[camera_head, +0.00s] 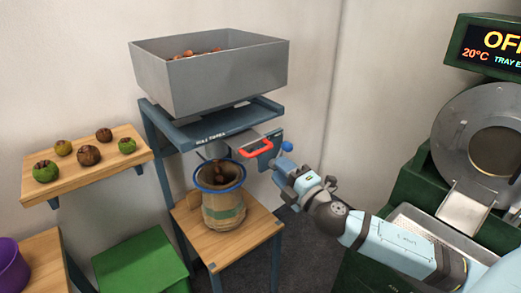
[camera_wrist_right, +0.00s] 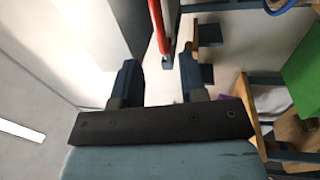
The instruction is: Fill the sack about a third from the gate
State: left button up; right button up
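The grey hopper (camera_head: 210,78) holds chestnuts (camera_head: 190,54) and stands on a blue frame. Below it is the gate, with a grey plate (camera_head: 240,141) jutting right and a red handle (camera_head: 257,149). The sack (camera_head: 224,212), tan with a green band and blue rim, stands upright and open under the chute. Brown chestnuts (camera_head: 218,168) show in its mouth; their depth is unclear. My right gripper (camera_head: 272,163) is beside the handle, fingers apart. In the right wrist view the red handle (camera_wrist_right: 157,28) lies ahead of the gap between the open fingers. My left gripper is out of view.
The sack's wooden stand (camera_head: 240,247) has a green box (camera_head: 140,265) to its left. A wooden shelf (camera_head: 85,172) holds several chestnuts or husks. A purple bowl (camera_head: 10,268) is at lower left. A green machine (camera_head: 425,185) with a display stands at right.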

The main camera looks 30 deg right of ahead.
aim_at(260, 151)
jog(key=p+x, duration=0.1)
jog(key=x, duration=0.7)
jog(key=shift+w, duration=0.35)
grip_shut()
